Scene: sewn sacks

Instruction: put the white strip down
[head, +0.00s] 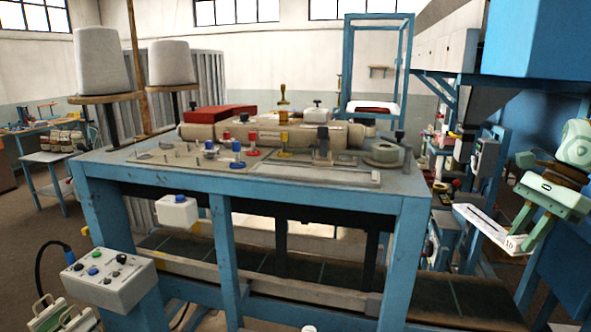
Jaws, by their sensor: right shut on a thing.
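The white strip (484,225) is at the right, long and flat, with dark figures on its near end. It slopes from upper left to lower right. My right gripper (518,238), on a pale green arm, is shut on the strip's near end and holds it in the air, to the right of the blue-framed table.
The blue-framed table (255,185) fills the middle, its top crowded with small coloured knobs, a rolled sack (350,135) and a grey ring (384,152). A control box (110,277) stands at front left. Blue machinery (545,50) rises at right. A dark belt (470,298) runs below.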

